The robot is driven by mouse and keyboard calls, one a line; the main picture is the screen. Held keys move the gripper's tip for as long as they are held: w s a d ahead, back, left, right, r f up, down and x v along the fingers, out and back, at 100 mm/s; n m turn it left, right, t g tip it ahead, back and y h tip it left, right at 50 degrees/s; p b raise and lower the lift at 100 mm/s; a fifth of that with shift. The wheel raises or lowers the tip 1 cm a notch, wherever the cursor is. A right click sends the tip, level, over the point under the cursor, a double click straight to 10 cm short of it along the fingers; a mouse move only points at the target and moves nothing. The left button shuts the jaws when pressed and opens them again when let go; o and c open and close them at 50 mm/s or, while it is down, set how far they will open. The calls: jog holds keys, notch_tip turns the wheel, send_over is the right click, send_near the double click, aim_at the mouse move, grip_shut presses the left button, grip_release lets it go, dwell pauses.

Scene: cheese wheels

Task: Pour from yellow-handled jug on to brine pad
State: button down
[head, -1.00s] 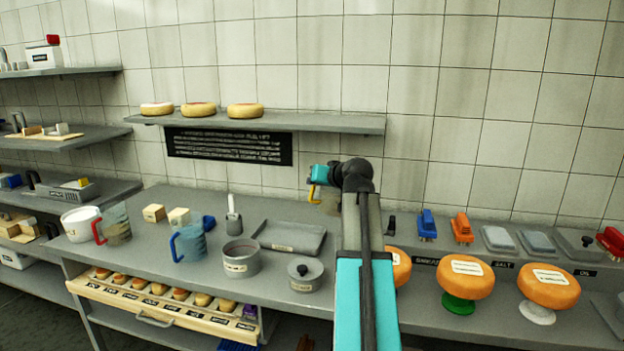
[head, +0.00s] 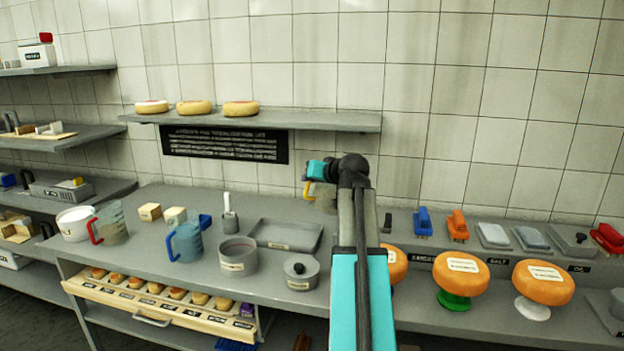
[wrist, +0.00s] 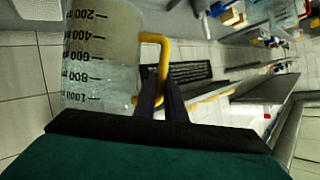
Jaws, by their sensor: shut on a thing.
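My gripper (wrist: 167,95) is shut on the yellow handle of the clear jug (wrist: 100,50), which fills the upper left of the wrist view. Its dark scale markings appear upside down there, and a tan content shows toward its 200 ml end. In the head view the jug (head: 326,200) is held in front of the tiled wall, partly hidden by my arm, with my gripper (head: 311,184) at its left. I cannot read a brine label. Two grey pads (head: 493,235) (head: 531,239) lie on the raised ledge at the right; I cannot tell whether either is the brine pad.
A red-handled jug (head: 110,224) and a blue-handled jug (head: 187,243) stand on the counter at left. Orange cheese wheels (head: 461,272) stand at right. A wall shelf (head: 300,120) runs above.

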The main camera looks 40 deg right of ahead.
jog(key=shift+d+r+p, duration=0.1)
jog(key=shift+r+p, duration=0.35)
jog(key=shift+r, duration=0.1)
jog(key=shift+d+f+m+y, duration=0.1)
jog(key=shift+f+m+y, duration=0.3)
jog(key=shift+m, duration=0.2)
jog(key=shift+d+f+p, duration=0.15)
jog(key=shift+p, duration=0.2)
jog(key=shift+f+m+y, duration=0.1)
jog(key=shift+m+y, duration=0.3)
jog(key=shift+s+d+m+t+y+p, duration=0.15)
jog(key=shift+d+m+t+y+p, duration=0.15)
jog(key=shift+d+m+t+p, duration=0.15)
jog(key=shift+s+d+r+m+y+p, duration=0.1)
jog(key=shift+d+r+m+y+p, duration=0.1)
jog(key=shift+d+m+p, duration=0.25)
jog(key=shift+s+d+r+m+y+p, duration=0.1)
jog(key=shift+d+m+y+p, duration=0.1)
jog(key=shift+d+p, duration=0.25)
jog(key=shift+s+d+r+m+t+y, duration=0.15)
jog(key=shift+s+d+m, duration=0.05)
jog(key=shift+d+m, duration=0.2)
jog(key=shift+s+d+r+m+t+y, duration=0.15)
jog(key=shift+d+m, duration=0.15)
jog(key=shift+d, duration=0.2)
dwell(3.9)
